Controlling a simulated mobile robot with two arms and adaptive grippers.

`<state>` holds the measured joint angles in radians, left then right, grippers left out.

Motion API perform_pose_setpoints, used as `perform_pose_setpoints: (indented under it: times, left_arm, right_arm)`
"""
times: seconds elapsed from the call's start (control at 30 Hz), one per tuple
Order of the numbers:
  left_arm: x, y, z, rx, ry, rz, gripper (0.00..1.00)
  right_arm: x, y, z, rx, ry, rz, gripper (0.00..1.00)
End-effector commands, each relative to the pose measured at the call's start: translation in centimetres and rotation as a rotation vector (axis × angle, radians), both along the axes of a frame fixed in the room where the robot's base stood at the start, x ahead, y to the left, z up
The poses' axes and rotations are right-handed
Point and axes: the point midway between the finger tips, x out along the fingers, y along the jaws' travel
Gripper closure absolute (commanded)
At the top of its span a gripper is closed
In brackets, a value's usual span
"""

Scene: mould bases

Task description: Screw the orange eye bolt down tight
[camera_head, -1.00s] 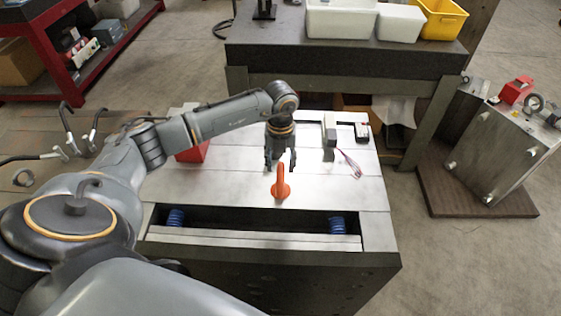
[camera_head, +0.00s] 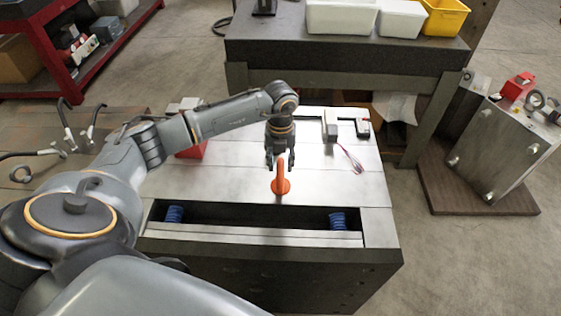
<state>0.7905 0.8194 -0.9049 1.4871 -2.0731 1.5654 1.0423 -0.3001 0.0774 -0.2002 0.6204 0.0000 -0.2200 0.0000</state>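The orange eye bolt (camera_head: 281,187) stands upright in the top of the steel mould base (camera_head: 350,187), near the long slot at its front. Its ring shows almost edge-on, above a round orange collar. My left gripper (camera_head: 281,162) points down just above and behind the bolt. Its fingers are apart, one on each side of the ring's top as seen from here. I cannot tell whether they touch it. The bolt's thread is hidden. My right gripper is not in view.
Blue springs (camera_head: 174,214) sit in the front slot. A red box (camera_head: 192,151) lies behind my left arm. A clamp-like tool (camera_head: 330,127) and a pink cord (camera_head: 351,160) lie at the back right. A bench with bins (camera_head: 340,16) stands behind.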

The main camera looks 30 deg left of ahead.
Motion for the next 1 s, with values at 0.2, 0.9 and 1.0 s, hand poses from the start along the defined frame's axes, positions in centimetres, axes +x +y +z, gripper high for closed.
perform_pose_setpoints:
  times: [0.2, 0.9, 1.0]
  left_arm:
    - [0.0, 0.0, 0.0, 0.000, 0.000, 0.000, 1.00]
    - [0.1, 0.0, 0.2, 0.000, -0.004, -0.385, 0.52]
    - [0.1, 0.0, 0.1, 0.000, -0.004, -0.384, 0.52]
  right_arm:
    - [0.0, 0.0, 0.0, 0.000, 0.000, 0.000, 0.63]
    - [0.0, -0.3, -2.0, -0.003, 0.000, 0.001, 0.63]
    - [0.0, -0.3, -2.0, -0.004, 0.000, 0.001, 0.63]
